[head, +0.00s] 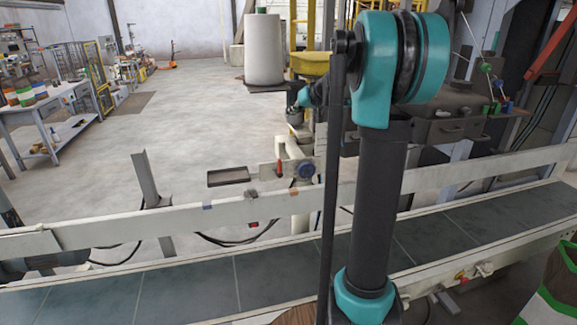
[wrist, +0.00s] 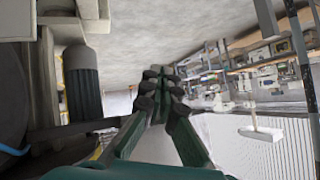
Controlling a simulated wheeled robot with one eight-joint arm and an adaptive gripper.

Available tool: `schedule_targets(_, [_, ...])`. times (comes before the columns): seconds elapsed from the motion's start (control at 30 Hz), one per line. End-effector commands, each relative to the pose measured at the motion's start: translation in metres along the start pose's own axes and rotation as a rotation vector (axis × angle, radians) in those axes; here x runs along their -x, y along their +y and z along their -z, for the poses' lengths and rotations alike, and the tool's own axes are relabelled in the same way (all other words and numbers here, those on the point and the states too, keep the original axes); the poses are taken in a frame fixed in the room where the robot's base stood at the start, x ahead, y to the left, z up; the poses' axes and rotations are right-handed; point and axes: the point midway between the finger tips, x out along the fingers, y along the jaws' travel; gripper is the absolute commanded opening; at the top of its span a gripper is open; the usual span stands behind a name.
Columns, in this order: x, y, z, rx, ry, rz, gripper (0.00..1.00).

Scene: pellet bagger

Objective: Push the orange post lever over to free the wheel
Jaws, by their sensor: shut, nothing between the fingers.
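A small orange-red lever (head: 279,161) stands upright on a pale bracket beyond the conveyor in the head view. Just right of it is a small blue wheel (head: 306,169) with a dark rim, on a pale upright pipe. My gripper (wrist: 161,76) shows in the wrist view with its dark fingers together and nothing held. In the head view my arm's teal wrist part is above the lever and wheel, apart from them; the fingertips are hard to make out there. I cannot make out the lever or wheel in the wrist view.
The conveyor belt (head: 190,288) and its pale side rail (head: 120,228) cross in front. A dark shallow tray (head: 229,177) sticks out left of the lever. A white roll (head: 264,50) stands behind. Dark machinery (head: 450,130) stands at right. Open floor lies at left.

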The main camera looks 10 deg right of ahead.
Motion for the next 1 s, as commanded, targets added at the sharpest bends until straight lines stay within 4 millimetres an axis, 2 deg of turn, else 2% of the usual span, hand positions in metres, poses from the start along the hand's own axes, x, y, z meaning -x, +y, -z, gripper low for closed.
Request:
schedule_targets(0.03, [-0.010,0.015,-0.006,-0.063,0.000,0.028,0.00])
schedule_targets(0.2, [-0.036,0.049,-0.031,-0.277,-0.007,0.148,0.00])
schedule_targets(0.43, [-0.056,0.091,-0.070,-0.535,-0.017,0.326,0.00])
schedule_targets(0.7, [-0.058,0.134,-0.123,-0.778,-0.036,0.547,0.00])
schedule_targets(1.0, [-0.043,0.162,-0.176,-0.929,-0.062,0.741,0.00])
